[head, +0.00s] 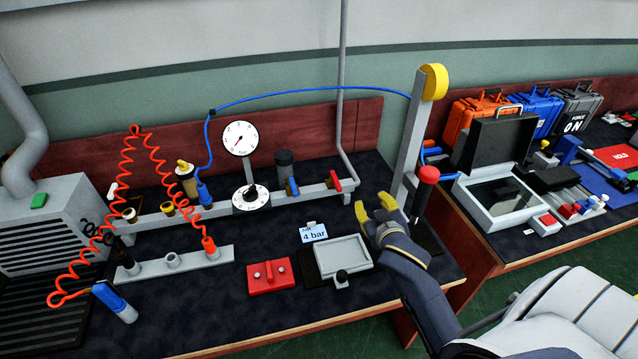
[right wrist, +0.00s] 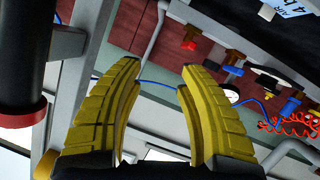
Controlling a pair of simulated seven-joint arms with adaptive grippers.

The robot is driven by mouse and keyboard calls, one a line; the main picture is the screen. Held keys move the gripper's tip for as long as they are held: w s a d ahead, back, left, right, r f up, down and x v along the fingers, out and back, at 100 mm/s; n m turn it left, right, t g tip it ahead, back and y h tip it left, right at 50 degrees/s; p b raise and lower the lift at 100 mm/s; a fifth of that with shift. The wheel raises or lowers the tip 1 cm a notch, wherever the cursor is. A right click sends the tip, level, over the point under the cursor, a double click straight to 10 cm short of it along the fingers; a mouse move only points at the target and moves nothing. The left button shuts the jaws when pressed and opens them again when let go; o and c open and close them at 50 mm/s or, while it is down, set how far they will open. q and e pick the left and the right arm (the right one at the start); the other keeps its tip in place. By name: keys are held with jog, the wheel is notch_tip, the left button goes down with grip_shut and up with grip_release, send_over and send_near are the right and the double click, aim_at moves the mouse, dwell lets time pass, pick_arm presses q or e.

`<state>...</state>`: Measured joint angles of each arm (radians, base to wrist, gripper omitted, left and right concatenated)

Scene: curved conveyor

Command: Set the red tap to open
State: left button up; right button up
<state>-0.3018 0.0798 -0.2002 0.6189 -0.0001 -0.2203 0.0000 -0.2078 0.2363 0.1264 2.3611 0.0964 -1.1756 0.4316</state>
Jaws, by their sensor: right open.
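The red tap (head: 335,181) is a small red lever at the right end of the grey pipe rail on the back of the bench. Its lever looks tilted, but I cannot tell its exact setting. In the right wrist view the red tap (right wrist: 191,37) shows above the right finger. My right gripper (head: 373,205) is open, with yellow fingers and nothing between them. It is in front and to the right of the red tap, apart from it. It also shows large in the right wrist view (right wrist: 161,70). My left gripper is not in view.
A blue tap (head: 292,187) sits left of the red one on the rail. A grey tray (head: 343,257), a red block (head: 270,276) and a "4 bar" card (head: 314,232) lie in front.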

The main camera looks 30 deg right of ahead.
jog(key=w+a+m+y, duration=0.1)
jog(key=w+a+m, duration=0.1)
jog(key=a, duration=0.1)
jog(key=y, duration=0.1)
send_near(338, 183)
jog(key=x, duration=1)
jog(key=shift+w, duration=0.1)
jog(key=shift+o, duration=0.2)
jog(key=shift+m, duration=0.3)
grip_shut()
